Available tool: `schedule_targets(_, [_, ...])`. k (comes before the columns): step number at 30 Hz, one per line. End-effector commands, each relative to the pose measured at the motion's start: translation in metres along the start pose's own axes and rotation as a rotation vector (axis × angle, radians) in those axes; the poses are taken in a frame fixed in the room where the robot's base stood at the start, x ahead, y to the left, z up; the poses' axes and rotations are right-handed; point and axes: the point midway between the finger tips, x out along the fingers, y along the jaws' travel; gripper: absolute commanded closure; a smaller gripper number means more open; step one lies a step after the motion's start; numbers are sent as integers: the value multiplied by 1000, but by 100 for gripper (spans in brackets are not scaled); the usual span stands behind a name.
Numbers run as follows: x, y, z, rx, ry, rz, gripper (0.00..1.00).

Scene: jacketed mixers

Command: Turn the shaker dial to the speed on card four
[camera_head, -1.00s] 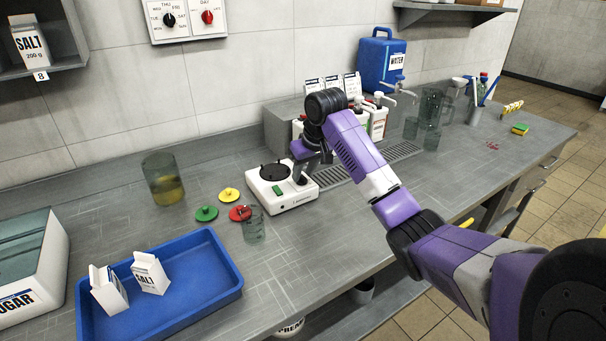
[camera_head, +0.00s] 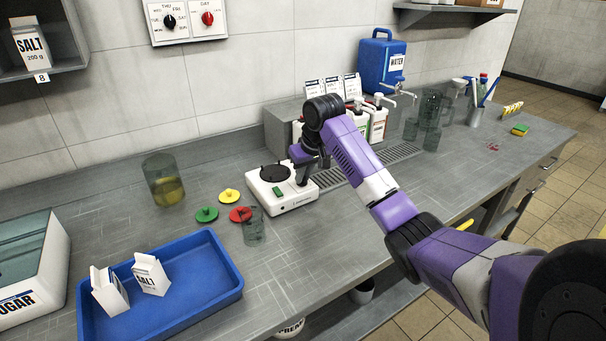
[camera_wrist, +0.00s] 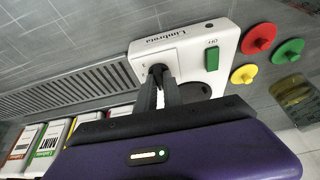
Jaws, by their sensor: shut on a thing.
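The white shaker (camera_head: 283,187) stands on the counter, with a dark round plate on top and a green switch (camera_head: 278,190) on its front.
Green (camera_head: 206,214), yellow (camera_head: 229,195) and red (camera_head: 240,214) lids and a clear glass (camera_head: 253,226) sit close left of the shaker. A jar of yellow liquid (camera_head: 165,185) and a blue tray (camera_head: 215,290) stand farther left. Pump bottles (camera_head: 377,122) and a drain grille (camera_head: 403,151) are behind my arm.

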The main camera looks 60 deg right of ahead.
Motion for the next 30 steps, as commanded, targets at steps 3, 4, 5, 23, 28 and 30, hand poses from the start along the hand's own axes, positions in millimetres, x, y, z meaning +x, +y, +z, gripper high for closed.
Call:
schedule_targets(3, [-3,-2,-1,41,-1,16,100])
schedule_targets(4, [-4,-3,-1,56,-2,21,100])
schedule_targets(5, [-4,-3,-2,71,-2,28,100])
schedule_targets(23, [-4,-7,-3,563,-3,234,100])
schedule_targets(28, [-2,-7,-3,714,-2,296,100])
schedule_targets(30, [-1,-7,-4,775,-2,322,100])
